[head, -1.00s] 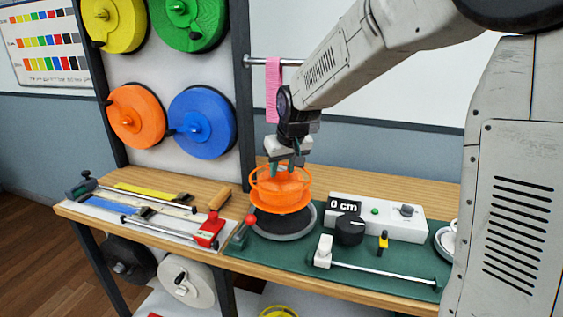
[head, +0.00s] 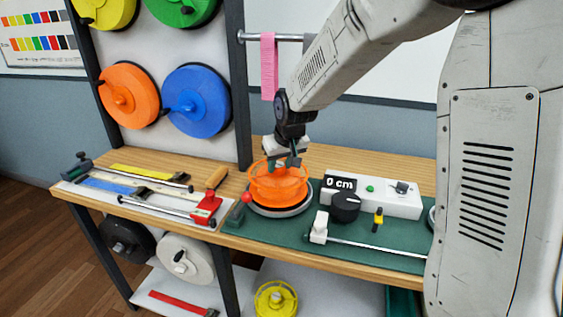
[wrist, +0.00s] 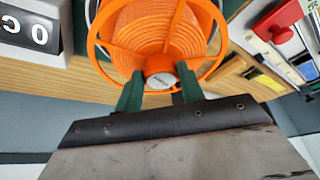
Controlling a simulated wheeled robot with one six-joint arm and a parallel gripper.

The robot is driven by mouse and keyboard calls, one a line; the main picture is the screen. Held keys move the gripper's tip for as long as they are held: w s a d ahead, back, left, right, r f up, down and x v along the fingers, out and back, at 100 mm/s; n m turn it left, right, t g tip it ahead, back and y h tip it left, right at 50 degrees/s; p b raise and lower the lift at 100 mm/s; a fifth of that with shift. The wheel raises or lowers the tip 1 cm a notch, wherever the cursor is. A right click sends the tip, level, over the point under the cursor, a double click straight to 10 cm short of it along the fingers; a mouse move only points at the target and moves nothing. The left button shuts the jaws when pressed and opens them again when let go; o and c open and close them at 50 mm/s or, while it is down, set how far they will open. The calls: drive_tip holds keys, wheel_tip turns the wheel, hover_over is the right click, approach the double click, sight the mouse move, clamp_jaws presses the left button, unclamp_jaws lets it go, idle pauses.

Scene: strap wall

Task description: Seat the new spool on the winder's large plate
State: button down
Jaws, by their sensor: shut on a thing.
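The new spool (head: 278,186) is orange, with an open rim and wound orange strap. It is upright at the winder's large plate (head: 281,211), a round dark disc with a grey edge on the bench. The spool covers most of the plate, and I cannot tell whether it rests fully on it. My gripper (head: 284,163) points down from above and is shut on the spool's central hub. In the wrist view the green fingers (wrist: 160,92) are on either side of the hub of the orange spool (wrist: 160,35).
A red-knobbed lever (head: 246,198) stands just left of the plate. The counter box (head: 372,197) reads 0 cm, with a black knob (head: 345,207) before it. A white-ended rod (head: 370,246) lies in front. Clamps and a red tool (head: 205,208) lie left. A yellow spool (head: 276,299) sits below.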

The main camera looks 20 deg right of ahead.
drive_tip(key=shift+f, duration=0.3)
drive_tip(key=c, duration=0.8)
unclamp_jaws()
drive_tip(key=v, duration=0.7)
drive_tip(key=shift+r, duration=0.4)
